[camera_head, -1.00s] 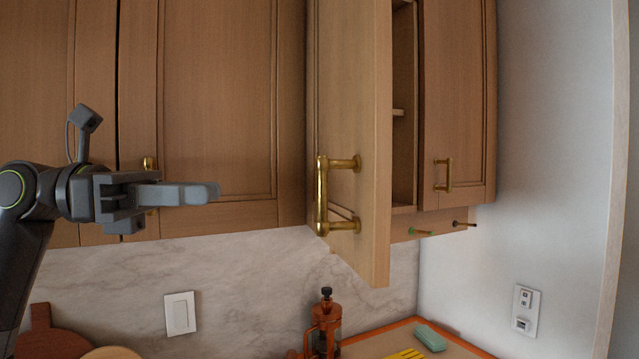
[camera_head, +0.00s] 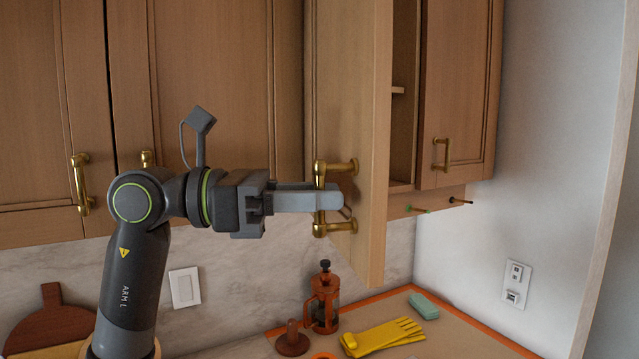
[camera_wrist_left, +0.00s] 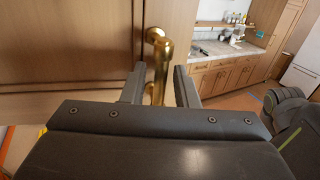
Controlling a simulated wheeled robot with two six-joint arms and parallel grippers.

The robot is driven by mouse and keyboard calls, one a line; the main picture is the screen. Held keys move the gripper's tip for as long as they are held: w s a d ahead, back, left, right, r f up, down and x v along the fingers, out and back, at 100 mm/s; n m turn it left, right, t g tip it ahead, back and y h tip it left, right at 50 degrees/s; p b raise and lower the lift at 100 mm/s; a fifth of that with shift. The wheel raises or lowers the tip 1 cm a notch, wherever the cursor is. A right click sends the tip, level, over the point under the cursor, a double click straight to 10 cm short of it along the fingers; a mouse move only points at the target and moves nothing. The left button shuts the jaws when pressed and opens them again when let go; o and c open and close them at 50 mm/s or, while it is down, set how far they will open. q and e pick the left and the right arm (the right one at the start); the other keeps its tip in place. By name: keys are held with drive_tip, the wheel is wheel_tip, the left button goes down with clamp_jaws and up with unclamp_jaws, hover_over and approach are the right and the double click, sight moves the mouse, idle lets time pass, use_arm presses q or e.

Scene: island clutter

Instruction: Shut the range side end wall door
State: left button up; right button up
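The open wooden cabinet door (camera_head: 352,90) stands swung out from the upper cabinet, with the shelf inside (camera_head: 402,110) showing to its right. Its brass handle (camera_head: 320,180) faces left. My left gripper (camera_head: 330,198) is at the handle, with its fingers level. In the left wrist view the brass handle (camera_wrist_left: 158,65) stands between the two fingertips (camera_wrist_left: 158,85), with gaps at its sides, so the gripper is open around it. The nearer finger hides part of the handle in the head view. My right gripper is not in view.
Closed cabinet doors (camera_head: 210,90) lie left, and another closed door (camera_head: 458,85) lies right. Below, a French press (camera_head: 324,305), yellow gloves (camera_head: 385,337) and a green block (camera_head: 424,305) sit on the counter. Small hooks (camera_head: 418,209) hang under the cabinet.

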use_arm(q)
drive_tip(key=shift+d, duration=0.25)
drive_tip(key=shift+c, duration=0.4)
clamp_jaws()
